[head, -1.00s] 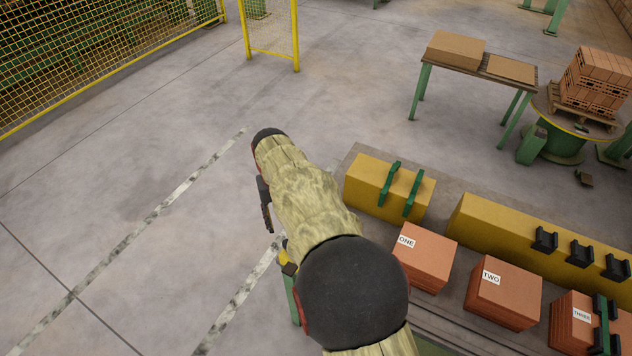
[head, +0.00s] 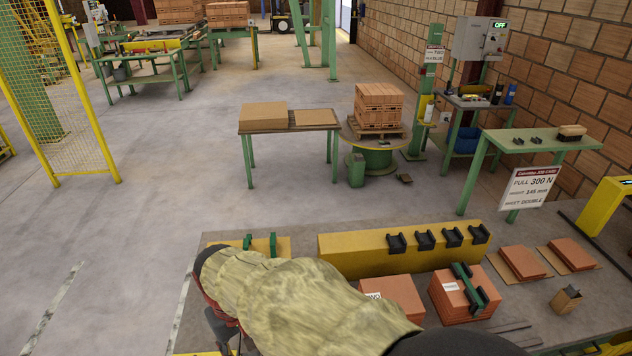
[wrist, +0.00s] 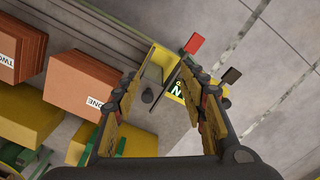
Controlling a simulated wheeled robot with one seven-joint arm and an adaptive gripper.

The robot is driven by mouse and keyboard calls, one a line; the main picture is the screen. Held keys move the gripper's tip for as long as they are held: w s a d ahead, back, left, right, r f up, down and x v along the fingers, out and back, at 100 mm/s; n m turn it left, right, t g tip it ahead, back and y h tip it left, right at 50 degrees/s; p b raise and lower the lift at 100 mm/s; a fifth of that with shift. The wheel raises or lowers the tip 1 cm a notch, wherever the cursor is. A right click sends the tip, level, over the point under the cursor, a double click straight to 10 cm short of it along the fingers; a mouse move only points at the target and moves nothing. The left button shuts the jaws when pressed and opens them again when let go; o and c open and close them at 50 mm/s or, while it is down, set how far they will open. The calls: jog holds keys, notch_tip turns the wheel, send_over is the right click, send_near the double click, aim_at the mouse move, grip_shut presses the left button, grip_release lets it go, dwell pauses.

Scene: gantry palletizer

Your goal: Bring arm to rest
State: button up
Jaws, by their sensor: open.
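My arm, in a tan sleeve, reaches across the lower middle of the head view. My gripper (wrist: 162,72) is open in the wrist view, its two fingers apart with no object held between them. It points down over the edge of the grey platform (wrist: 165,125). In the head view the gripper is mostly hidden behind my arm. The stack labelled ONE (wrist: 82,80) lies left of the fingers in the wrist view, apart from them, with the stack labelled TWO (wrist: 18,45) beyond it.
The head view shows a yellow beam (head: 355,257) with black brackets, brick stacks (head: 400,293), one bearing a green clamp (head: 468,285), and a table with cardboard (head: 262,116). A yellow mesh fence (head: 65,110) stands left. Open floor (head: 150,190) lies between.

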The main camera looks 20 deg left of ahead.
jog(key=w+d+r+m+t+y+b, duration=0.1)
jog(key=w+d+r+m, duration=0.15)
jog(key=d, duration=0.95)
jog(key=w+d+r+m+b, duration=0.15)
jog(key=w+d+r, duration=0.25)
jog(key=d, duration=0.8)
jog(key=s+d+r+m+t+b, duration=0.1)
jog(key=d+m, duration=0.3)
jog(key=d, duration=0.8)
jog(key=s+d+r+m+t+b, duration=0.1)
jog(key=s+d+r+m+t, duration=0.1)
jog(key=d, duration=1.1)
jog(key=r+m+t, duration=0.1)
jog(key=m, duration=0.1)
jog(key=shift+s+d+r+m+t+h, duration=0.2)
jog(key=shift+d+r+m+t+h, duration=0.1)
jog(key=shift+r+m+t, duration=0.1)
jog(key=shift+c, duration=1)
